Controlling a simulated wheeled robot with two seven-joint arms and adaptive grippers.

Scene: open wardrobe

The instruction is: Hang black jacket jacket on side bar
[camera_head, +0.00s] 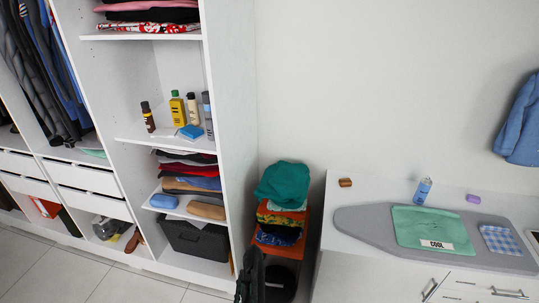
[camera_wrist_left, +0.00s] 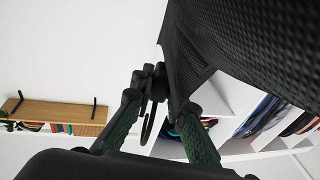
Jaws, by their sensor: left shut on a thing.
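The black jacket (camera_wrist_left: 245,55) fills the upper right of the left wrist view as dark, textured cloth. My left gripper (camera_wrist_left: 155,85) has its fingers closed together at the jacket's edge. A thin dark loop shows between the fingers; I cannot tell whether it is a hanger hook. In the head view a narrow dark shape (camera_head: 250,277) stands at the bottom middle, in front of the orange stool; gripper and jacket cannot be told apart there. The side bar cannot be made out. My right gripper is not in view.
The white wardrobe (camera_head: 228,110) stands open at left, with hanging clothes (camera_head: 40,70), bottles and folded clothes. An orange stool (camera_head: 280,248) bears a stack of clothes. At right, an ironing board (camera_head: 365,225) lies on a white cabinet. A blue garment (camera_head: 520,125) hangs on the wall.

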